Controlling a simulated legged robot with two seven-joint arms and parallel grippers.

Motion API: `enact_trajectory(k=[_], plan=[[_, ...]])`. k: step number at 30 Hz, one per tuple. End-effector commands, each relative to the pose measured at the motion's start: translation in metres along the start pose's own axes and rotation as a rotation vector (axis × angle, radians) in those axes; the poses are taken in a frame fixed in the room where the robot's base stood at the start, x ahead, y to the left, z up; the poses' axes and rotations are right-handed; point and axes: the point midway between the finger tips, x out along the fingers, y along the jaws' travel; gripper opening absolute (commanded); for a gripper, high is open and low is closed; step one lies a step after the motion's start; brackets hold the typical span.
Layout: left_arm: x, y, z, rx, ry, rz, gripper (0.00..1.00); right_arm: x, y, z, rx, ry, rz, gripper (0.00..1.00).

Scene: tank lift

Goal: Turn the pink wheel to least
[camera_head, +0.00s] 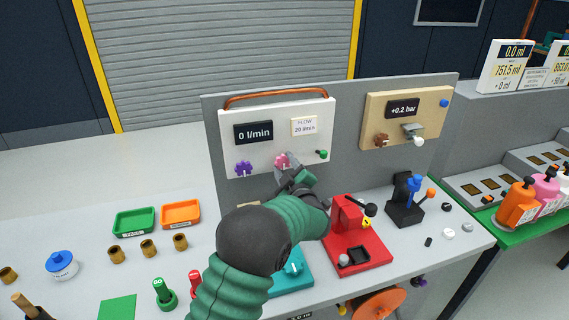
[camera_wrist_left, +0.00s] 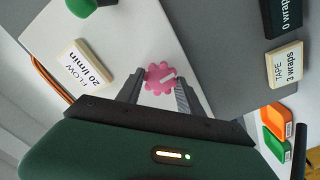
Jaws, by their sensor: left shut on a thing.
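The pink wheel (camera_head: 282,160) is a small lobed knob on the white panel (camera_head: 308,112), right of a purple wheel (camera_head: 243,168). My left gripper (camera_head: 289,172) reaches up to it and partly covers it. In the left wrist view the pink wheel (camera_wrist_left: 160,78) sits between the two fingers, which are shut on it; a pale mark runs across its face. The display (camera_head: 253,132) above reads 0 l/min, and the label (camera_head: 304,126) beside it reads 20 l/min. My right gripper is not in view.
A green knob (camera_head: 322,154) sits close right of the pink wheel. A beige panel (camera_head: 405,118) reading +0.2 bar is further right. A red device (camera_head: 352,232) and a black stand (camera_head: 404,205) stand below. Green (camera_head: 135,222) and orange (camera_head: 181,213) trays lie left.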

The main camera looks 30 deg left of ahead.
Motion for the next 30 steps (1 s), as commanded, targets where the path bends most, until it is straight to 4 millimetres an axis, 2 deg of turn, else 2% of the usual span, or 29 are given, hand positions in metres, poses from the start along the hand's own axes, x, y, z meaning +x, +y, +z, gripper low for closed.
enact_trajectory(k=[18, 19, 24, 30], plan=[[-0.0015, -0.0028, 0.0051, 0.048, -0.011, -0.004, 0.03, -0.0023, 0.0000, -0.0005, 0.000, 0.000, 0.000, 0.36], [-0.0015, -0.0028, 0.0052, 0.048, -0.011, -0.004, 0.46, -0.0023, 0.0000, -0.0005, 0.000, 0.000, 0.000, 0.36], [-0.0012, -0.0020, 0.0033, 0.046, -0.007, -0.002, 0.66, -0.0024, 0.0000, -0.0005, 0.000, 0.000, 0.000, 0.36], [-0.0014, -0.0014, 0.0008, 0.044, -0.004, -0.001, 0.66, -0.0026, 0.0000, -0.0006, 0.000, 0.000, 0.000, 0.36]])
